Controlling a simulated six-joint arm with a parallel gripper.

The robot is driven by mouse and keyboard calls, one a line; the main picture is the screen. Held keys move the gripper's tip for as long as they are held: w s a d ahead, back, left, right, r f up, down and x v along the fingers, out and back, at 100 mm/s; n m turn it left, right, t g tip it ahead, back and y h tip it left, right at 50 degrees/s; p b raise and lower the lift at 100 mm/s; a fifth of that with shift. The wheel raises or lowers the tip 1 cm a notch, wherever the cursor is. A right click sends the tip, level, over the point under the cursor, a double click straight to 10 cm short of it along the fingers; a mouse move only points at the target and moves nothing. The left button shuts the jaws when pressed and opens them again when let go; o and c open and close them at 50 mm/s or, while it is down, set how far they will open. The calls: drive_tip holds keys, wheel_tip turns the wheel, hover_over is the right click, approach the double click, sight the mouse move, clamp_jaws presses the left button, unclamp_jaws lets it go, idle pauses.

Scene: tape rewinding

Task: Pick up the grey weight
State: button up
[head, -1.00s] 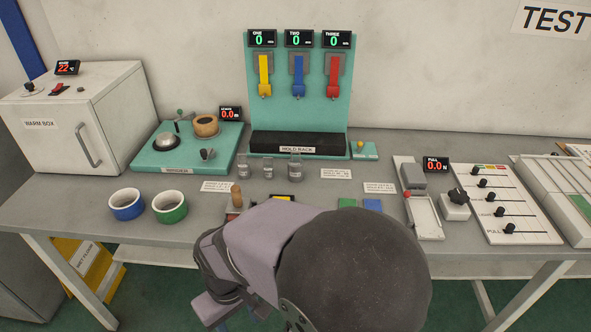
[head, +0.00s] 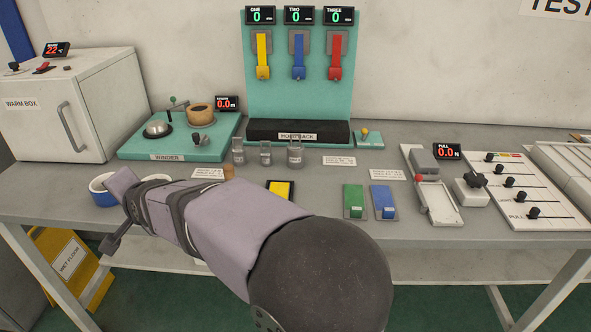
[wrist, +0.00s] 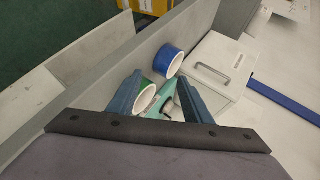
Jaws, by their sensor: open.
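Three small grey metal cylinders stand upright in a row before the hold rack in the head view: the left one (head: 238,151), the middle one (head: 265,153) and the right one (head: 295,153). I cannot tell which is meant by the grey weight. A grey block (head: 422,160) also sits by the pull display. My gripper is over the table's left end, well left of the cylinders. In the wrist view my gripper (wrist: 160,77) is open and empty, pointing toward the tape rolls. No grey cylinder is clear there.
A blue tape roll (head: 103,192) is partly hidden by my arm; a green roll (wrist: 146,97) shows between my fingers. The winder (head: 180,148) and warm box (head: 75,110) stand behind. Green (head: 354,200) and blue (head: 383,202) pads lie right of my arm.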

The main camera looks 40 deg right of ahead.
drive_tip(key=w+d+r+m+t+h+b, duration=0.2)
drive_tip(key=w+d+r+m+b, duration=0.1)
drive_tip(key=d+m, duration=0.25)
drive_tip(key=w+d+r+m+t+h+b, duration=0.2)
drive_tip(key=w+d+r+m+b, duration=0.15)
drive_tip(key=d, duration=0.35)
drive_tip(key=m+h+b, duration=0.8)
drive_tip(key=m+b, duration=0.1)
drive_tip(key=m, duration=0.6)
hover_over(295, 150)
drive_tip(key=w+a, duration=0.5)
drive_tip(key=a, duration=0.3)
drive_tip(key=s+d+f+m+g+b, duration=0.1)
drive_tip(key=s+d+f+m, duration=0.1)
drive_tip(key=s+d+f+m+g+h+b, duration=0.1)
drive_tip(key=d+f+m+b, duration=0.1)
drive_tip(key=s+d+f+m+g+h+b, duration=0.1)
drive_tip(key=s+d+f+m+b, duration=0.1)
drive_tip(key=d+m, duration=0.1)
drive_tip(key=shift+s+f, duration=0.25)
drive_tip(key=shift+s, duration=0.05)
drive_tip(key=shift+a+f, duration=0.1)
drive_tip(key=shift+f, duration=0.15)
drive_tip(key=shift+f+p+x, duration=0.1)
drive_tip(key=shift+p+x, duration=0.25)
drive_tip(key=shift+x, duration=1.45)
drive_tip(key=shift+f+p+x, duration=0.15)
drive_tip(key=shift+p+x, duration=0.15)
drive_tip(key=shift+x, duration=1.55)
drive_tip(key=shift+s, duration=0.2)
